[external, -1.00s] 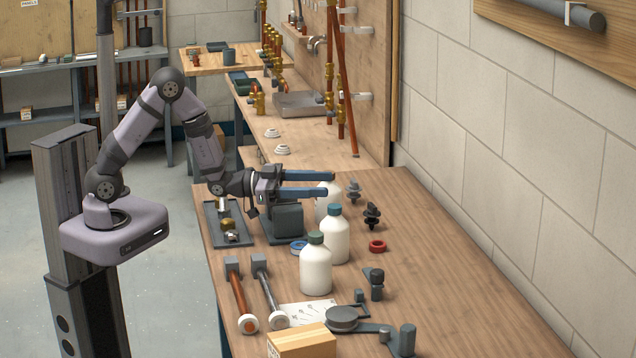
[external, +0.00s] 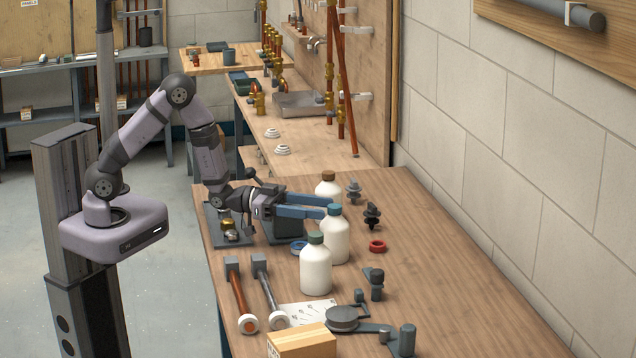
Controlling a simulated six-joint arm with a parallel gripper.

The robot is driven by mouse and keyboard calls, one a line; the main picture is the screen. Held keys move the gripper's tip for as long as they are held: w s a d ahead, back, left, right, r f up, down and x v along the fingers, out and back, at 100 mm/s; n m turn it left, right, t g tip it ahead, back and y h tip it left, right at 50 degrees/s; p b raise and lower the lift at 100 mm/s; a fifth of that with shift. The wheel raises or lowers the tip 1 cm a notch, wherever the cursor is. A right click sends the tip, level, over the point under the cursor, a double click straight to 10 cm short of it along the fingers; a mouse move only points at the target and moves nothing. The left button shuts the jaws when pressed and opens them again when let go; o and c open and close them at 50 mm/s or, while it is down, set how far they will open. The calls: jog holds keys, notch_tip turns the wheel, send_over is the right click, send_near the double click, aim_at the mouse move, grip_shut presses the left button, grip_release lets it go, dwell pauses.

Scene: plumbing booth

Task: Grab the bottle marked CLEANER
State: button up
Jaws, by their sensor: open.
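Three white bottles stand upright in a row on the workbench in the external view. The nearest bottle (external: 316,270) has a green cap, the middle bottle (external: 336,240) a teal cap, and the far bottle (external: 328,187) a brown cap. No lettering shows on them from this side, so I cannot tell which is marked CLEANER. My gripper (external: 326,205) is open, its blue fingers pointing right, level with the far and middle bottles. The fingers partly cover the far bottle's lower body. I cannot tell whether they touch it.
A dark grey block (external: 284,222) stands under my gripper. A blue ring (external: 299,247) lies left of the bottles, and a red ring (external: 377,246) and black fitting (external: 372,216) lie right.

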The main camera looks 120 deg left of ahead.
aim_at(335, 206)
jog(key=shift+p+x, duration=1)
jog(key=shift+x, duration=1.45)
jog(key=shift+c, duration=0.3)
jog(key=shift+r, duration=0.15)
grip_shut()
